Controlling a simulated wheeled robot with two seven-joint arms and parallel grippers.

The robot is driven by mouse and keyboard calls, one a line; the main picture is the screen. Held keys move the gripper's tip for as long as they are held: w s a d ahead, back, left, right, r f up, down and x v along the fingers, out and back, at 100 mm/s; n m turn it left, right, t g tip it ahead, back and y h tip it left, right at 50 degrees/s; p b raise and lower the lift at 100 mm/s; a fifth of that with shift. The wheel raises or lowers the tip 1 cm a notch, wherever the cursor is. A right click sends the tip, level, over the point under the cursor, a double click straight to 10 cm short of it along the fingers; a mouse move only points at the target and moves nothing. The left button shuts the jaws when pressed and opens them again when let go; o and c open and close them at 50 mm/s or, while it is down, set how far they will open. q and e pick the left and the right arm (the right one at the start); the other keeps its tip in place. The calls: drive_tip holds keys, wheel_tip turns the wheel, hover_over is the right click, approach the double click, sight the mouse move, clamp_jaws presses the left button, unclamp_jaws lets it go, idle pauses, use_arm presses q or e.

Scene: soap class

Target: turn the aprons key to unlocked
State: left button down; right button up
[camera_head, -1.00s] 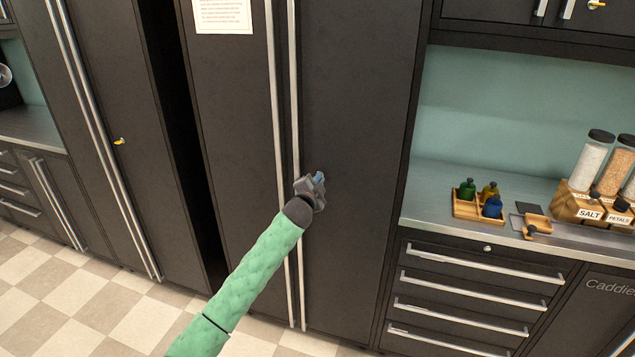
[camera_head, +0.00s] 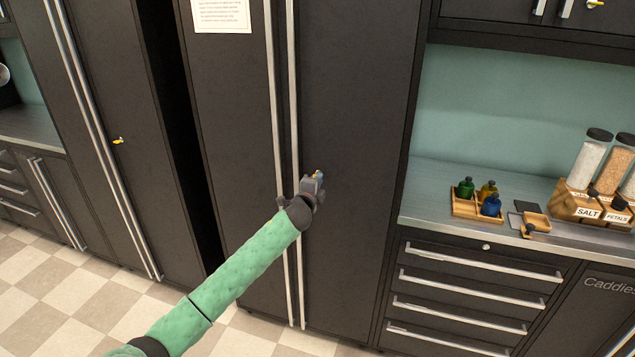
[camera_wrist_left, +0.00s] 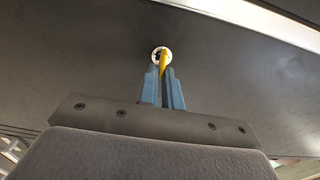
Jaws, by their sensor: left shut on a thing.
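The aprons key (camera_wrist_left: 163,62) is yellow and sits in a round silver lock (camera_wrist_left: 158,53) on the dark cabinet door, seen in the left wrist view. My left gripper (camera_wrist_left: 164,82) has its blue fingers closed on the key from both sides. In the head view my left gripper (camera_head: 317,178) is at the tall dark cabinet door (camera_head: 350,110), just right of the two long vertical handles (camera_head: 293,120). The key and lock are mostly hidden there. My right gripper is not in view.
Another tall cabinet at left has a yellow key (camera_head: 118,140) in its door. A counter (camera_head: 440,180) at right holds a wooden tray (camera_head: 465,212) of small bottles and jars labelled salt and petals. The checkered floor (camera_head: 50,290) below is clear.

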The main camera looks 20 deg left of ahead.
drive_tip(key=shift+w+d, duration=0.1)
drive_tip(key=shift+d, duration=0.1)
